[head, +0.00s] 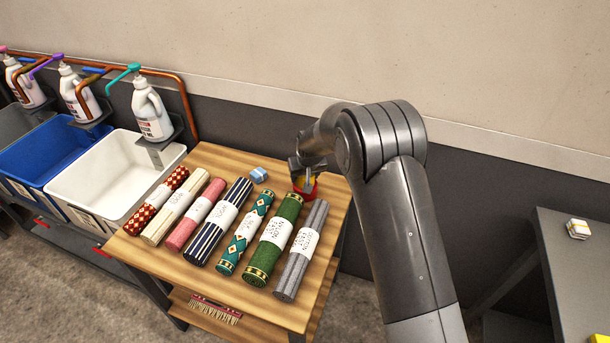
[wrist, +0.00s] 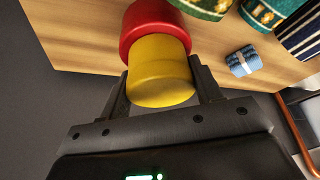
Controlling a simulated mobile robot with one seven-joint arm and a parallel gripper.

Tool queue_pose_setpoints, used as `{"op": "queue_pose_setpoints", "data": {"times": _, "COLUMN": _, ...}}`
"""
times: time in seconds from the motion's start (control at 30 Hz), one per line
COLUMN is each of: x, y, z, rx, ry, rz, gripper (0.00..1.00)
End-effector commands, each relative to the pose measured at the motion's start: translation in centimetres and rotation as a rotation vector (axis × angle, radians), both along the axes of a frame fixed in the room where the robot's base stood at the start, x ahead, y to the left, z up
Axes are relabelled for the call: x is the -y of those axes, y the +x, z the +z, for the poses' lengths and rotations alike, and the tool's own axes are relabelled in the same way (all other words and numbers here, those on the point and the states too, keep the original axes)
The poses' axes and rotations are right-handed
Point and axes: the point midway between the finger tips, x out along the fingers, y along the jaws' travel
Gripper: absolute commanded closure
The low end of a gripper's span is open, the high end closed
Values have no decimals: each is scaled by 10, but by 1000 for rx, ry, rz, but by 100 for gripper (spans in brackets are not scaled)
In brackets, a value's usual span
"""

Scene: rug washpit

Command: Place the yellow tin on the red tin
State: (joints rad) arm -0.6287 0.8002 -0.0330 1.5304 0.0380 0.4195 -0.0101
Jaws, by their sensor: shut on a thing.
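The yellow tin (wrist: 160,72) is between the two fingers of my gripper (wrist: 160,90), which is shut on it. The red tin (wrist: 148,24) is directly beyond the yellow tin in the wrist view, on the wooden table, and the yellow tin hides part of it. The two tins appear in line and close; whether they touch I cannot tell. In the head view the red tin (head: 309,190) is at the back right of the table, with my gripper (head: 305,177) over it and a bit of yellow showing.
Several rolled rugs (head: 243,225) lie side by side on the wooden table (head: 215,155). A small blue bundle (head: 259,174) lies behind them. A white bin (head: 110,170) and a blue bin (head: 50,150) stand left. A grey table (head: 570,260) stands right. The wall is close behind.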

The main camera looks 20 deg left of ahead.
Motion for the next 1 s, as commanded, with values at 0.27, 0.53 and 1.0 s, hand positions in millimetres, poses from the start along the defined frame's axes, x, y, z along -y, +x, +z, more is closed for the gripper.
{"op": "queue_pose_setpoints", "data": {"times": 0.27, "x": 0, "y": 0, "z": -2, "rx": 1, "ry": 1, "rz": 0, "gripper": 66}}
{"op": "queue_pose_setpoints", "data": {"times": 0.53, "x": 0, "y": 0, "z": -2, "rx": 1, "ry": 1, "rz": 0, "gripper": 21}}
{"op": "queue_pose_setpoints", "data": {"times": 1.0, "x": 3, "y": -4, "z": 17, "rx": 3, "ry": 2, "rz": 0, "gripper": 20}}
